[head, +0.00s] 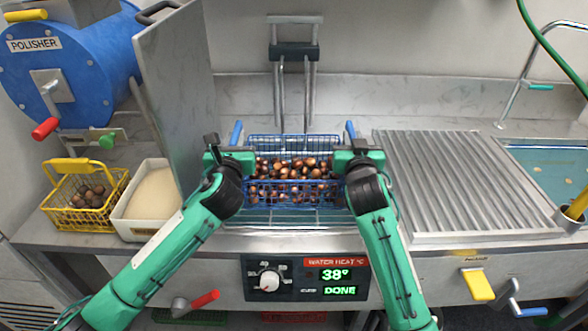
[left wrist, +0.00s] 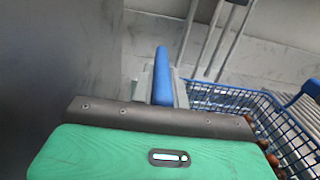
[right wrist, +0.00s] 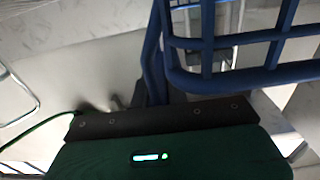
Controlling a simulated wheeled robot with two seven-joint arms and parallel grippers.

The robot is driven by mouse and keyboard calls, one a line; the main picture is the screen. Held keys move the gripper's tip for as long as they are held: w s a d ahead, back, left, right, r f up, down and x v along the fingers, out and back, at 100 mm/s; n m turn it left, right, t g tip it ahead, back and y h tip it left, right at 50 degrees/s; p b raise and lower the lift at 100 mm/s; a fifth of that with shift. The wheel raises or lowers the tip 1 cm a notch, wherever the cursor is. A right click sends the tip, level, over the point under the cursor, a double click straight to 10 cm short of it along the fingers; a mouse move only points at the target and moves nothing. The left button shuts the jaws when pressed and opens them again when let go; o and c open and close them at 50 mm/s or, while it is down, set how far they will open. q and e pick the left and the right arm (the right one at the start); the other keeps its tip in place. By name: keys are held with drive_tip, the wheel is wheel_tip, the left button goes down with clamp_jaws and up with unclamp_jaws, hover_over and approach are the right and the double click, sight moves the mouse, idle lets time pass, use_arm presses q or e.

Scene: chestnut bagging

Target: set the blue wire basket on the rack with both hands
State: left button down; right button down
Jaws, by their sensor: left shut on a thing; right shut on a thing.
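The blue wire basket (head: 293,195) holds many brown chestnuts and is level over the sunken basin (head: 330,218) in the counter's middle. My left gripper (head: 240,158) is shut on its left handle (head: 237,131); that blue handle also shows in the left wrist view (left wrist: 162,75). My right gripper (head: 350,158) is shut on its right handle (head: 351,129). The basket's bars fill the upper part of the right wrist view (right wrist: 235,42). Wire bars show just below the basket; I cannot tell whether it touches them. A ribbed metal rack surface (head: 455,185) lies to the right, empty.
A metal post frame (head: 295,52) stands behind the basket. An upright steel panel (head: 180,90) is close to my left arm. A yellow basket (head: 88,205) and white bin (head: 150,200) stand left. A water-filled sink (head: 555,165) is far right.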

use_arm(q)
drive_tip(key=shift+r, duration=0.2)
use_arm(e)
drive_tip(key=shift+r, duration=0.25)
